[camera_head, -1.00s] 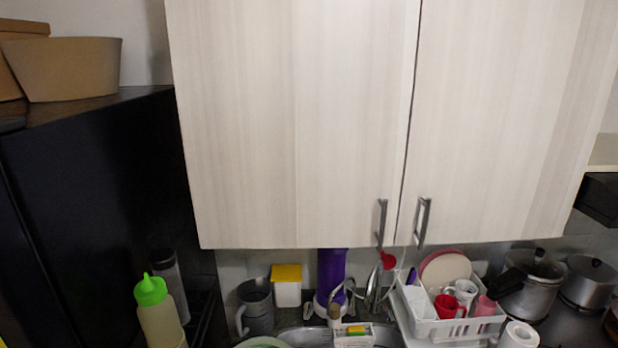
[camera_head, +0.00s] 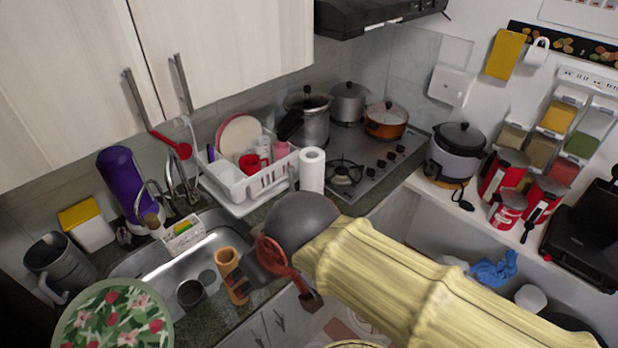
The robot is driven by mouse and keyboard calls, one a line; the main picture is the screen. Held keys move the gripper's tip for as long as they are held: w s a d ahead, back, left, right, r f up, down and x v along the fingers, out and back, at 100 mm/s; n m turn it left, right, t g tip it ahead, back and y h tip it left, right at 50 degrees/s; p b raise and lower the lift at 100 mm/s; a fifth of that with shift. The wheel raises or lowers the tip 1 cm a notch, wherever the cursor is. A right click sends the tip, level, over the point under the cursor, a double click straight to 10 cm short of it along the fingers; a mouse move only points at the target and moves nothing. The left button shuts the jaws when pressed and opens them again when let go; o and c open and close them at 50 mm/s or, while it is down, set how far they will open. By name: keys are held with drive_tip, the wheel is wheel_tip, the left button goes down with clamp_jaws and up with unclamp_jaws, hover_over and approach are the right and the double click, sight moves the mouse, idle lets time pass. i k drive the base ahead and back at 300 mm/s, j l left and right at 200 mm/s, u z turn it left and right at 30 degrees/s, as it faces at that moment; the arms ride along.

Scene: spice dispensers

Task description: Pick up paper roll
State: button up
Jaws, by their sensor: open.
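The white paper roll (camera_head: 312,171) stands upright on the counter, between the dish rack and the stove. Its top shows, and its lower part is hidden behind my arm. My gripper (camera_head: 276,287) is at the end of my arm, in front of the counter edge, below and to the left of the roll in the picture. Its dark fingers are spread apart with nothing between them, and it appears clear of the roll.
A white dish rack (camera_head: 235,190) with cups and plates stands left of the roll, and a stove (camera_head: 378,158) with pots behind it. Wall cabinets (camera_head: 70,80) overhang the left.

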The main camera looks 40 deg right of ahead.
sight(312, 178)
drive_tip(key=z, duration=0.95)
drive_tip(key=i+l+u, duration=0.2)
drive_tip(key=u, duration=0.15)
drive_tip(key=i+l+u, duration=0.1)
drive_tip(key=l+u, duration=0.25)
drive_tip(key=l, duration=0.15)
drive_tip(key=i+l+u, duration=0.1)
drive_tip(key=l+u, duration=0.65)
drive_tip(key=i+l, duration=0.05)
